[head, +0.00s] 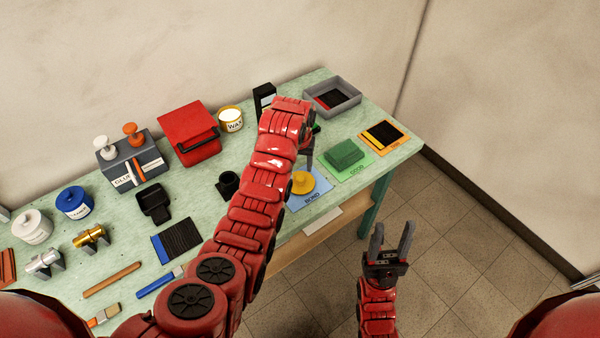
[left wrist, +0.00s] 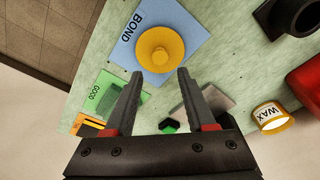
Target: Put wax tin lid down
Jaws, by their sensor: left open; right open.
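The wax tin lid, a round yellow disc with a knob (head: 302,184), lies on the blue BOND mat (head: 318,201). It also shows whole in the left wrist view (left wrist: 160,48), knob facing up. The wax tin (head: 231,118) stands open at the back, its pale wax showing; it is at the right in the left wrist view (left wrist: 270,116). My left gripper (left wrist: 160,75) is open and empty, its fingertips pointing toward the lid and apart from it. In the head view my left arm hides most of that gripper. My right gripper (head: 393,226) is open and empty, off the table's front edge.
Right of the BOND mat are a green mat with a green block (head: 345,153) and an orange mat with a black swatch (head: 383,134). A grey tray (head: 352,104) stands behind. A red box (head: 188,132), a black cup (head: 228,183) and several tools fill the left side.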

